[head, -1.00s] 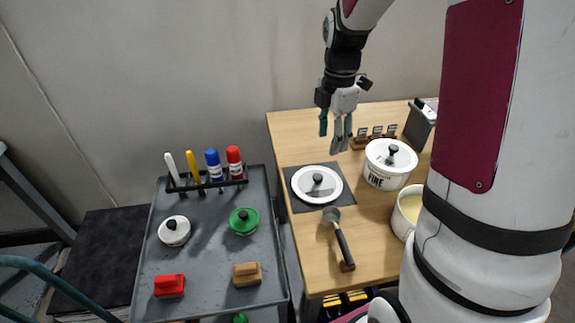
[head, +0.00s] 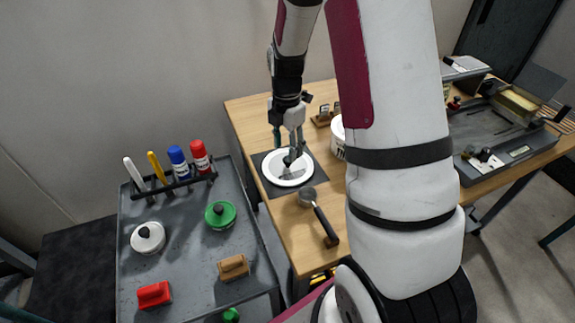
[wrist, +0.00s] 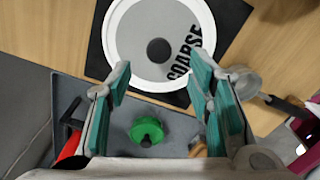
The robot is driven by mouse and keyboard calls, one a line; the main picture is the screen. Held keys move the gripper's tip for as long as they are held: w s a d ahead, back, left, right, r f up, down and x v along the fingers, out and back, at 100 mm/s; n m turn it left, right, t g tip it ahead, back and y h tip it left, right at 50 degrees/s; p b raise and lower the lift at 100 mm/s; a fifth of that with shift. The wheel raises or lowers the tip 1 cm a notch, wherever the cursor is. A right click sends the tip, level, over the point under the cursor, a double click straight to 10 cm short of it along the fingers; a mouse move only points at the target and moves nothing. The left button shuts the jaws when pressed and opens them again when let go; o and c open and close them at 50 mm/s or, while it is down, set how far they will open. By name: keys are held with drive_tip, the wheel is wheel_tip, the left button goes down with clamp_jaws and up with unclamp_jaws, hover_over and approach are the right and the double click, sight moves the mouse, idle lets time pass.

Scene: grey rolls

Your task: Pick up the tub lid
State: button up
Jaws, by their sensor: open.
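A round white lid (head: 283,179) with a dark knob lies on a dark square mat (head: 260,183) near the wooden table's left edge. In the wrist view the lid (wrist: 135,30) carries the word COARSE, and its knob (wrist: 159,50) stands at its centre.
A white pot (head: 337,137) stands right of the mat, mostly behind my arm. A dark-handled scoop (head: 322,219) lies in front.

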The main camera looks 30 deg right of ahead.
sight(288, 163)
drive_tip(key=f, duration=0.5)
drive_tip(key=shift+w+d, duration=0.1)
drive_tip(key=shift+d, duration=0.2)
clamp_jaws()
